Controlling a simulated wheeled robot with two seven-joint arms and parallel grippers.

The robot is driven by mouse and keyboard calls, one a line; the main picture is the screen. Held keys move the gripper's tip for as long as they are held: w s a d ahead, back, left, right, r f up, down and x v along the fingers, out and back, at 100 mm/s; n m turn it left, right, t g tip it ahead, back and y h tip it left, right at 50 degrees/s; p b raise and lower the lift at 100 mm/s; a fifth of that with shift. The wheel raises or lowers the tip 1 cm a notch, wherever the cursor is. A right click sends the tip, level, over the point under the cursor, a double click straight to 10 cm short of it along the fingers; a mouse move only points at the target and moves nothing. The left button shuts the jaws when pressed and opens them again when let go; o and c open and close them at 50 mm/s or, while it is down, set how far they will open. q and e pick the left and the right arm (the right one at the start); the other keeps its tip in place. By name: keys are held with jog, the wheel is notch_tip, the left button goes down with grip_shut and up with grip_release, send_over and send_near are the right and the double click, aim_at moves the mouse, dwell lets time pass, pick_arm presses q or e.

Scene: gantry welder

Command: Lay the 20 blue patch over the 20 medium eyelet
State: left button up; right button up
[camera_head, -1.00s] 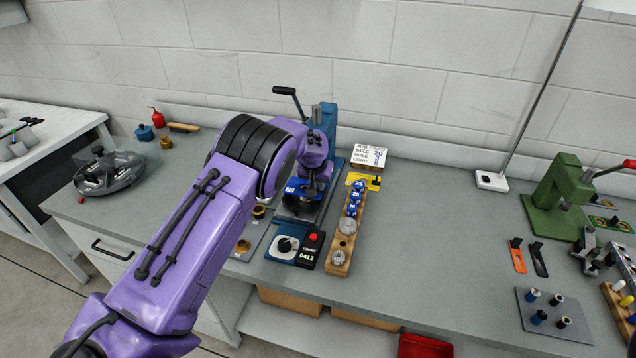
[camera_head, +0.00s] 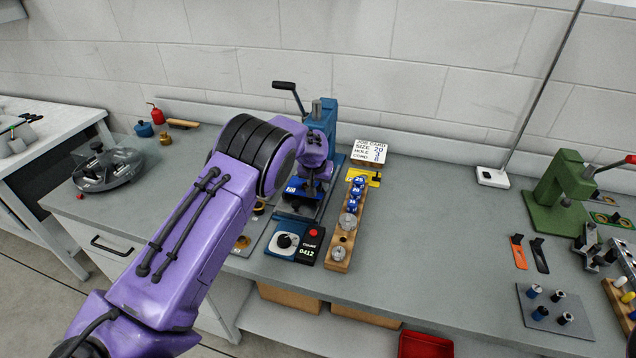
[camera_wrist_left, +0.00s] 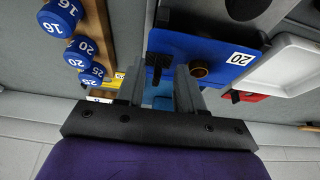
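The blue patch (camera_wrist_left: 215,48) with a white 20 label lies flat under my left gripper (camera_wrist_left: 161,68) in the left wrist view. The two grey fingers are apart, one on each side of a black tab at its edge. I cannot tell whether they press on it. A brass ring (camera_wrist_left: 199,69), perhaps the eyelet, shows at the patch; whether it passes through is unclear. In the head view the blue patch (camera_head: 297,188) is at the blue press (camera_head: 327,120), mostly behind my purple left arm, which hides the fingertips. My right gripper is out of view.
A wooden rack (camera_head: 343,236) of blue and metal dies stands close to the right of the press. A yellow patch (camera_head: 374,179) and a job card (camera_head: 369,151) are behind it. A counter box (camera_head: 308,247) sits in front. The mid bench is clear.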

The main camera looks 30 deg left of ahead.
pick_arm(q)
jog(key=shift+s+r, duration=0.1)
jog(key=shift+r, duration=0.2)
jog(key=b+v, duration=0.2)
jog(key=v, duration=0.7)
jog(key=shift+s+r+b, duration=0.2)
jog(key=shift+r+b, duration=0.2)
